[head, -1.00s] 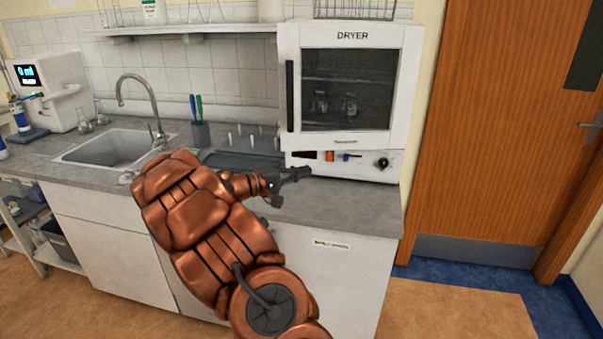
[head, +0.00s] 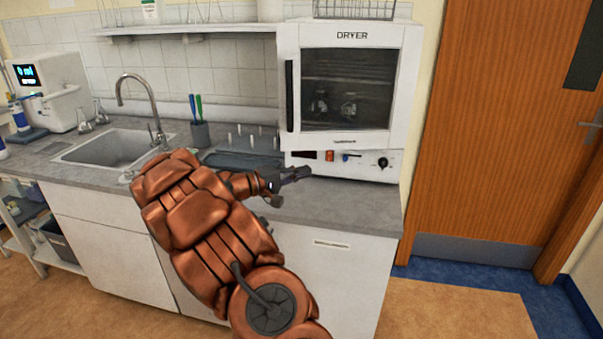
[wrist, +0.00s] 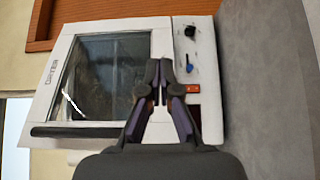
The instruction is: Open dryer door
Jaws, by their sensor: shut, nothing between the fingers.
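The white dryer (head: 408,90) stands on the counter at the right, and its door with a dark window (head: 347,88) is closed. The door's black vertical handle (head: 290,96) is on the left edge. In the wrist view the dryer appears turned sideways, with the handle (wrist: 80,131) at the lower left. My gripper (head: 309,171) is in front of the dryer's lower control panel, below and slightly right of the handle and apart from it. In the wrist view my gripper (wrist: 160,62) is shut and empty, its fingertips over the border between door and panel.
The control panel has an orange switch (head: 329,155), a blue knob (head: 347,157) and a black knob (head: 383,163). A sink (head: 115,148), a pen cup (head: 200,134) and a drying rack (head: 240,158) are to the left. A wooden door (head: 500,120) is at the right. Bare counter (head: 350,201) lies before the dryer.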

